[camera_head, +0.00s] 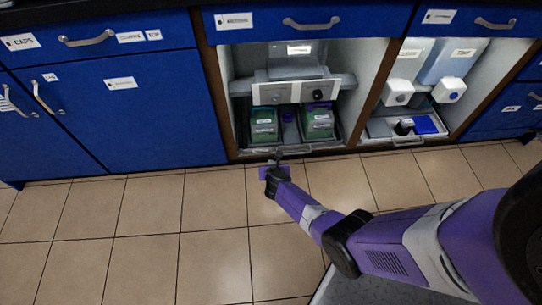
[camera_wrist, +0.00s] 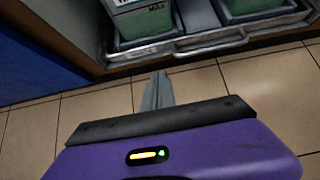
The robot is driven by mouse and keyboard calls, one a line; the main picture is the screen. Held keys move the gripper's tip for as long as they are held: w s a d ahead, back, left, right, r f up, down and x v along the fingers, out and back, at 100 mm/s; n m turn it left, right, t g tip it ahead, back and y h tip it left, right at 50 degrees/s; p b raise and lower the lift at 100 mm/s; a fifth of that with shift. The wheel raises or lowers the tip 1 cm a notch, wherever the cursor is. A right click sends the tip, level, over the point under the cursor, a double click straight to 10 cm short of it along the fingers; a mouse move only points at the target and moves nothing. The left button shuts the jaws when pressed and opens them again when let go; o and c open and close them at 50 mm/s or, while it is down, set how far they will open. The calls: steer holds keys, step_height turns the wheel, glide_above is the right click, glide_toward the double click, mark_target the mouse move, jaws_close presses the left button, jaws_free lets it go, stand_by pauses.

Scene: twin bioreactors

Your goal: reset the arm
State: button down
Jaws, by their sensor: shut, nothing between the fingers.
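My purple arm reaches from the right side of the head view toward the open cabinet bay. My gripper (camera_head: 277,157) is at its end, over the tiled floor just in front of the bay's lower edge. In the wrist view my gripper (camera_wrist: 158,78) shows its grey fingers together, with nothing between them. The fingers point toward the bay and appear apart from the tray edge.
Two green containers (camera_head: 264,125) (camera_head: 317,121) stand in a tray with a front handle (camera_wrist: 212,43). A right bay holds white dispensers (camera_head: 398,92) and a blue item (camera_head: 425,125). Blue cabinets (camera_head: 120,115) line the left. The tiled floor (camera_head: 130,230) is clear.

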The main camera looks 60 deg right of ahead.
steer(key=shift+p+v, duration=0.7)
steer(key=shift+v, duration=0.75)
